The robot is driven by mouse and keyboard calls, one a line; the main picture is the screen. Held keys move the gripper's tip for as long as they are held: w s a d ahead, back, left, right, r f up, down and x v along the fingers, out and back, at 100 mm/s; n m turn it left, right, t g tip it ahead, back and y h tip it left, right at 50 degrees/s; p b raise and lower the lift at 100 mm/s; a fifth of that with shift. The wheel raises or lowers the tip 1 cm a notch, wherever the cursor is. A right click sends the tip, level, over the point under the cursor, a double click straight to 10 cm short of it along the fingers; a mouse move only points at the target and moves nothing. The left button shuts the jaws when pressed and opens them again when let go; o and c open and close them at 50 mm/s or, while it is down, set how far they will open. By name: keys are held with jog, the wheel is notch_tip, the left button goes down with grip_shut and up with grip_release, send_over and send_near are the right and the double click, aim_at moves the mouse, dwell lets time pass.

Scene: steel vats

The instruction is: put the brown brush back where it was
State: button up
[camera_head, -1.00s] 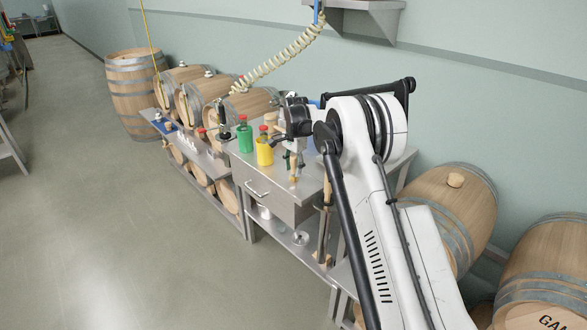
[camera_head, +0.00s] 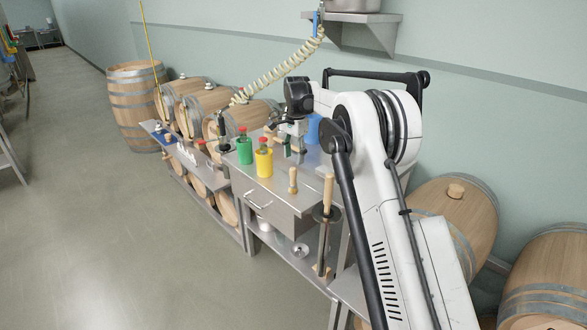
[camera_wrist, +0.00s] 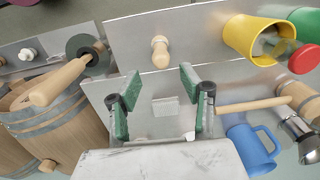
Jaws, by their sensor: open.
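In the wrist view a slim wooden handle (camera_wrist: 252,105), possibly the brown brush, lies on the steel top, right of my gripper (camera_wrist: 158,85). A pale ridged patch (camera_wrist: 166,107) shows between the fingers; I cannot tell whether it is bristles joined to that handle. My gripper's green-padded fingers are apart with nothing held. In the head view my gripper (camera_head: 291,146) is over the steel cabinet top, behind the yellow mug. A short turned wooden piece (camera_head: 293,181) stands near the front edge; it also shows in the wrist view (camera_wrist: 160,52).
A yellow mug (camera_head: 264,161) and a green mug (camera_head: 244,150) stand left on the steel cabinet (camera_head: 272,192). A blue jug (camera_wrist: 250,148) is close by. A wooden-handled tool with a dark disc (camera_head: 328,193) stands at the right front. Barrels (camera_head: 455,215) line the wall.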

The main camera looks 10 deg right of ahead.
notch_tip(320, 180, up, 2)
jog(key=shift+s+r, duration=0.15)
jog(key=s+r+n+t, duration=0.25)
jog(key=s+r, duration=0.55)
jog(key=s, duration=0.4)
jog(key=s+r+n+t, duration=0.1)
jog(key=s+r+n, duration=0.2)
jog(key=s+r, duration=0.75)
jog(key=s+f+n+t, duration=0.1)
jog(key=s+f, duration=0.3)
jog(key=s, duration=0.6)
jog(key=s+f+n+t, duration=0.1)
jog(key=s+f+n, duration=0.2)
jog(key=s, duration=0.7)
jog(key=s+f+n+t, duration=0.1)
jog(key=s+f, duration=0.3)
jog(key=s, duration=0.6)
jog(key=shift+s+a+f+n, duration=0.2)
jog(key=shift+f+n, duration=0.15)
jog(key=shift+n, duration=0.3)
jog(key=shift+t, duration=0.25)
notch_tip(320, 180, down, 4)
jog(key=b, duration=0.4)
jog(key=shift+f+b, duration=0.25)
jog(key=shift+b, duration=0.05)
